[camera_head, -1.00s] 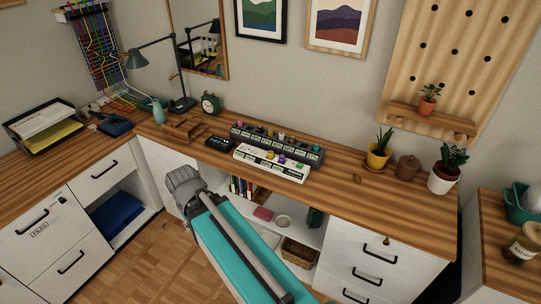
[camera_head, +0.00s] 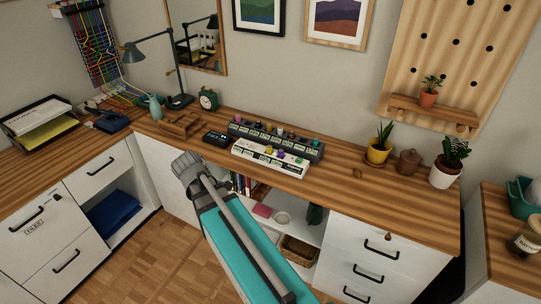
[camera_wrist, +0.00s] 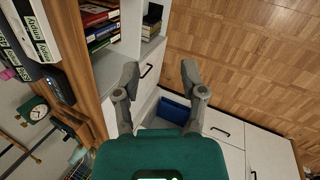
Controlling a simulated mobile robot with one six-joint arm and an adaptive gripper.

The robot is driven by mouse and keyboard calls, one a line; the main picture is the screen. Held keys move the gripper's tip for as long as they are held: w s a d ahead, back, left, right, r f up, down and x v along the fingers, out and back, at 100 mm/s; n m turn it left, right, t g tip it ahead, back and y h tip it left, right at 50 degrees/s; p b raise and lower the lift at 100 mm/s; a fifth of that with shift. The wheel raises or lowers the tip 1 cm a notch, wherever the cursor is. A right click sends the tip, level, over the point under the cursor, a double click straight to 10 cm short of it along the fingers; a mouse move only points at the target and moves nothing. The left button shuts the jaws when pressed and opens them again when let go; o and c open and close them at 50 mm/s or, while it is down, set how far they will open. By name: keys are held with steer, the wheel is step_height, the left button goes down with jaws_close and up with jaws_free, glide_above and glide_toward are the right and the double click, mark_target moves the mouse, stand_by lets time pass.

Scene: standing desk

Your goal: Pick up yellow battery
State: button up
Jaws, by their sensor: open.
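A white slotted unit (camera_head: 270,160) and a dark slotted unit (camera_head: 305,148) lie on the wooden desk, with several small coloured pieces standing in them. A small yellow piece (camera_head: 268,150) in the white unit may be the yellow battery; it is too small to be sure. My gripper shows in the wrist view (camera_wrist: 160,75) with its two grey fingers spread and nothing between them. It is in front of the desk, apart from both units. Parts of the units (camera_wrist: 30,55) show at the left edge of the wrist view; no yellow battery is clear there.
A small black device (camera_head: 217,139), a wooden stand (camera_head: 180,124), a green clock (camera_head: 208,99) and a lamp (camera_head: 179,101) stand left of the units. Potted plants (camera_head: 378,151) stand to the right. The desk's front edge and open shelf lie near my arm.

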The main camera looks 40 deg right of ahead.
steer(key=w+d+n+h+b, duration=0.35)
steer(key=w+d+n, duration=0.2)
steer(key=d, duration=0.45)
steer(key=n+t+h+b, duration=0.15)
steer(key=n+h, duration=0.25)
steer(key=n, duration=0.4)
glide_toward(269, 149)
steer(key=shift+w+a+r, duration=0.1)
steer(key=shift+w+a, duration=0.15)
steer(key=shift+a, duration=0.45)
steer(key=shift+w+a+r, duration=0.1)
steer(key=shift+w+a, duration=0.1)
steer(key=shift+a, duration=0.55)
steer(key=shift+f, duration=0.1)
steer(key=b+x, duration=0.4)
steer(key=x, duration=0.3)
steer(key=shift+d+f, duration=0.25)
steer(key=shift+d, duration=0.1)
steer(key=shift+d+f, duration=0.1)
steer(key=shift+d, duration=0.3)
steer(key=shift+d, duration=0.1)
steer(key=shift+r+b+x, duration=0.15)
steer(key=shift+b+x, duration=0.45)
steer(key=shift+x, duration=0.65)
steer(key=shift+r+b+x, duration=0.1)
steer(key=shift+b+x, duration=0.5)
steer(key=shift+x, duration=0.7)
steer(key=shift+s+d, duration=0.1)
steer(key=shift+d, duration=0.05)
